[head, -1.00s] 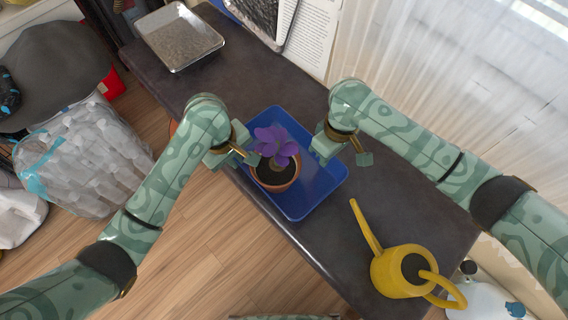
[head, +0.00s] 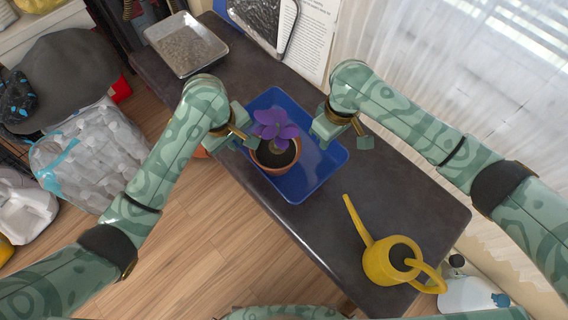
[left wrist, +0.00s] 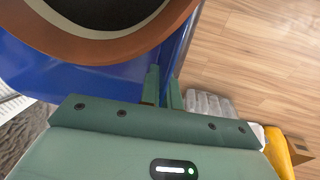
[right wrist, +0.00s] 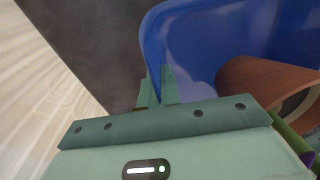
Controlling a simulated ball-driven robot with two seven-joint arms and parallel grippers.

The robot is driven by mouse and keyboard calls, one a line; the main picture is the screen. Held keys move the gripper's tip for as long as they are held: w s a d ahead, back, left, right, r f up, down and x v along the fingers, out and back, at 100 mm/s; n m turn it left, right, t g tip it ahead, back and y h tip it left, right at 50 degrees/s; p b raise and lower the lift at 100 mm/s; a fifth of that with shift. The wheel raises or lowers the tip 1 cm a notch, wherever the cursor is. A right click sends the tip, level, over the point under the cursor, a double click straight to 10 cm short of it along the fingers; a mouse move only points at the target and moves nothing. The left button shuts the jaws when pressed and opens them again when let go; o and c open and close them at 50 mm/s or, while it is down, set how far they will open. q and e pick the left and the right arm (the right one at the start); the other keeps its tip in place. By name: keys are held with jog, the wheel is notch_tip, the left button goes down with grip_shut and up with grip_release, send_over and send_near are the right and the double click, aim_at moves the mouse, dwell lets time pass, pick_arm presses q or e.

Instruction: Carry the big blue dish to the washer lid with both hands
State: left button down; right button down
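The big blue dish (head: 318,165) is a rectangular tray with raised walls, over the dark tabletop and partly past its front edge. A clay pot with a purple-flowered plant (head: 277,137) stands upright in it. My left gripper (head: 238,138) is at the dish's left side. In the left wrist view its fingers (left wrist: 163,92) are nearly together on the dish wall (left wrist: 100,82). My right gripper (head: 335,128) is at the right side, its fingers (right wrist: 157,88) close together on the rim (right wrist: 152,45). I cannot tell how high the dish is above the table. No washer lid is identifiable.
A yellow watering can (head: 385,262) stands at the table's near right end. A metal tray (head: 186,45) lies at the far left end. The dark tabletop (head: 405,195) is bare right of the dish. A bag of bottles (head: 90,160) is on the floor at left.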

pick_arm(q)
jog(key=shift+r, duration=0.15)
pick_arm(e)
jog(key=shift+w+d+r, duration=0.1)
